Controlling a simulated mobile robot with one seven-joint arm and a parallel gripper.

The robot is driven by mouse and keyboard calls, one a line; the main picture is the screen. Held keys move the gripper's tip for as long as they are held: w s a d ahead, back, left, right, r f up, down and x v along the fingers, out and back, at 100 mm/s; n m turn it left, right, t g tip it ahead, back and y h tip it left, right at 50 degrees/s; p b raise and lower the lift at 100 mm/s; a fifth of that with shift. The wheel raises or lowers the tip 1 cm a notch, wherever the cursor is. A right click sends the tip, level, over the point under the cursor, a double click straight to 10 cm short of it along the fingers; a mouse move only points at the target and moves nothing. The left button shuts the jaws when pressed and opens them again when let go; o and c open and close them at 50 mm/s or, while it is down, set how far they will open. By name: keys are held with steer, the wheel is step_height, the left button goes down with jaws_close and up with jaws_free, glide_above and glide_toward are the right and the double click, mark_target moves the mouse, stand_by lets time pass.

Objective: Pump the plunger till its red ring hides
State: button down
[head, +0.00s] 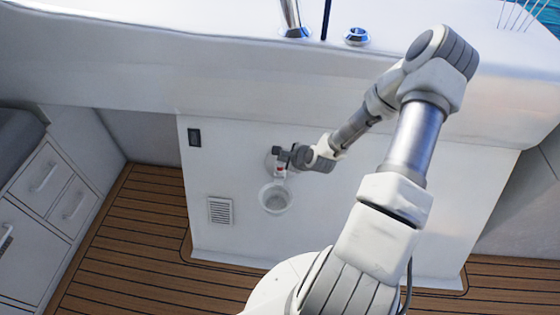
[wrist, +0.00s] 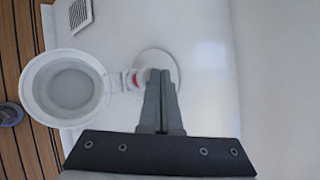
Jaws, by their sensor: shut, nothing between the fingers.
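The plunger is a small white part with a red ring (wrist: 134,79) showing in the wrist view, just left of my fingertips. A small red patch (head: 280,171) also shows below my gripper in the head view. A round white plate (wrist: 157,58) on the wall lies behind the fingertips. My gripper (wrist: 160,74) is shut with its fingers together and nothing between them. It also shows in the head view (head: 281,157), in front of the wall. The fingers hide part of the plate and perhaps part of the plunger; I cannot tell whether they touch it.
A white round cup (wrist: 35,90) sits beside the plunger, below it in the head view (head: 264,205). A vent grille (head: 220,210) and a dark switch plate (head: 194,137) are on the white wall. Drawers (head: 45,175) stand at left. The wooden floor (head: 130,255) is clear.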

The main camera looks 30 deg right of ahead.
mark_target(283, 164)
steer(key=shift+f+b, duration=0.5)
steer(key=shift+f, duration=0.25)
stand_by(0.3)
stand_by(0.4)
steer(key=shift+r+p, duration=1.2)
steer(key=shift+r, duration=0.25)
step_height(283, 164, up, 5)
steer(key=p, duration=0.4)
